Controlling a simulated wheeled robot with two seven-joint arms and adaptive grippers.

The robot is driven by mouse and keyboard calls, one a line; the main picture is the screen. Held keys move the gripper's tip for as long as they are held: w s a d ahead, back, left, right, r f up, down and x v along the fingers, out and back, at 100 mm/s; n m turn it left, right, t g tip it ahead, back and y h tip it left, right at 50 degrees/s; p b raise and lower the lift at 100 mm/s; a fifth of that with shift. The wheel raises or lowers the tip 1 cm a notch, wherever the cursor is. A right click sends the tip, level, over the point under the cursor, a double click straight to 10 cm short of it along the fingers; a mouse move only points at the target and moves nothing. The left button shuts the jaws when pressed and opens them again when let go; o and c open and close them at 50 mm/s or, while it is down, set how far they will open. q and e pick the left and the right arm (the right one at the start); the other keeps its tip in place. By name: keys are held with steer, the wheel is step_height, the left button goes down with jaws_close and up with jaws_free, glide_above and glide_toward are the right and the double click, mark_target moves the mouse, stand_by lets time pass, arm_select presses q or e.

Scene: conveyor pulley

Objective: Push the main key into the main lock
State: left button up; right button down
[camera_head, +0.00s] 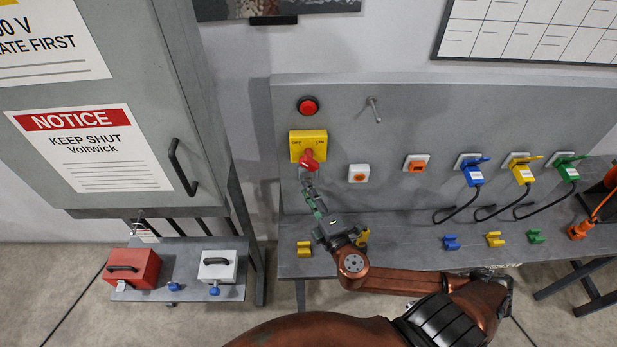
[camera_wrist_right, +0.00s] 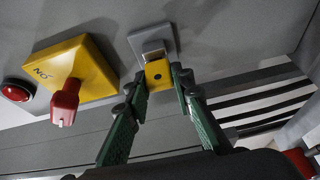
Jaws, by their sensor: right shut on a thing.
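My right gripper (camera_head: 308,184) is raised at the left part of the grey panel, just below the yellow switch plate with its red knob. In the wrist view, my right gripper (camera_wrist_right: 158,82) is shut on the main key (camera_wrist_right: 158,73), a yellow block with a dark hole, held between the fingertips. The main lock (camera_wrist_right: 166,38), a grey square plate with a silver metal part, is right in front of the key. The key overlaps the silver part in this view; I cannot tell how deep it sits. In the head view the gripper mostly hides key and lock. My left gripper is not in view.
The yellow switch plate (camera_head: 298,137) with red knob (camera_head: 310,160) and a red button (camera_head: 308,106) are above the gripper. Blue, yellow and green plugs (camera_head: 521,173) hang at the right. Yellow clips (camera_head: 304,249) stand on the shelf. A grey cabinet (camera_head: 110,90) is left.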

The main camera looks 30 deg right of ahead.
steer(key=shift+w, duration=0.1)
steer(key=c, duration=1.6)
jaws_free()
steer(key=shift+o, duration=0.4)
steer(key=o, duration=0.3)
steer(key=shift+o, duration=0.7)
steer(key=shift+o, duration=1.4)
steer(key=shift+o, duration=0.7)
steer(key=shift+o, duration=1.4)
steer(key=shift+o, duration=0.5)
